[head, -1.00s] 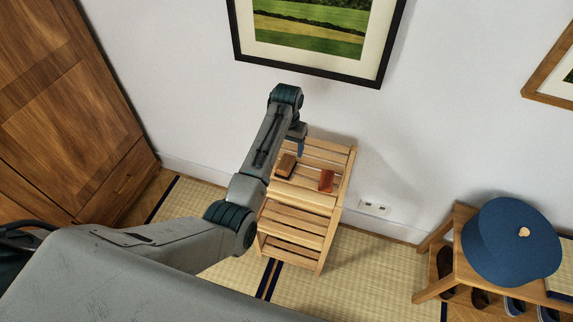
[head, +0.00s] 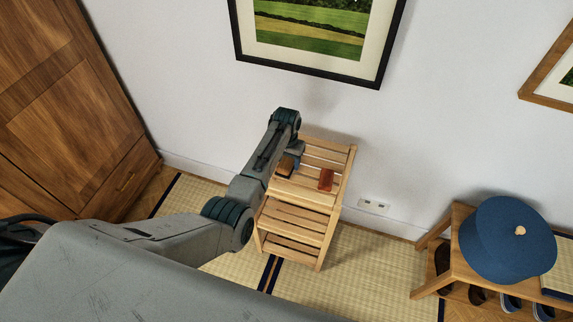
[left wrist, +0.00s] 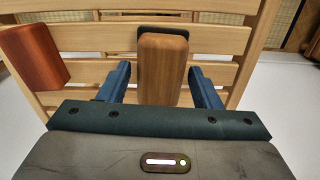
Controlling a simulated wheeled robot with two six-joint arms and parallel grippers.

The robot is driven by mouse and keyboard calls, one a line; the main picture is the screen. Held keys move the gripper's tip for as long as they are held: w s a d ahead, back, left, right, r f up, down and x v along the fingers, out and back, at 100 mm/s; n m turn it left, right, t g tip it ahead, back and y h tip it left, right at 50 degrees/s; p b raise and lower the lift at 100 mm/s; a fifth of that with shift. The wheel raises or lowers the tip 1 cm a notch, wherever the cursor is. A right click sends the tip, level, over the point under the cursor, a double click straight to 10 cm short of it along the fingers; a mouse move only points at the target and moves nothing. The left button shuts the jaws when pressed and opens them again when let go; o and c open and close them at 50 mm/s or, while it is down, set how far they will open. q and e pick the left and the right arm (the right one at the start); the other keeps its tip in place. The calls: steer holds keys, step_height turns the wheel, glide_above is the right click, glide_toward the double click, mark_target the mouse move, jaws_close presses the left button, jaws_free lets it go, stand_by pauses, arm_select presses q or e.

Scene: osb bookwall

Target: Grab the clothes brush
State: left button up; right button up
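The clothes brush appears to be the brown wooden block with a dark part at its far end (left wrist: 162,72), lying on the top of the slatted wooden rack. It shows partly behind my gripper in the head view (head: 285,165). My left gripper (left wrist: 162,85) is open, with one blue finger on each side of the brush and a gap on both sides. In the head view my left gripper (head: 292,163) is low over the rack top. My right gripper is in neither view.
A reddish-brown block (head: 326,180) lies on the same slatted rack (head: 318,212), to the right of the brush; it also shows in the left wrist view (left wrist: 33,57). The wall is close behind the rack. A stool with a blue hat (head: 507,240) stands at the right.

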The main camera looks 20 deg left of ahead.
arm_select(q)
steer(key=c, duration=0.7)
steer(key=shift+r, duration=0.1)
steer(key=shift+c, duration=0.2)
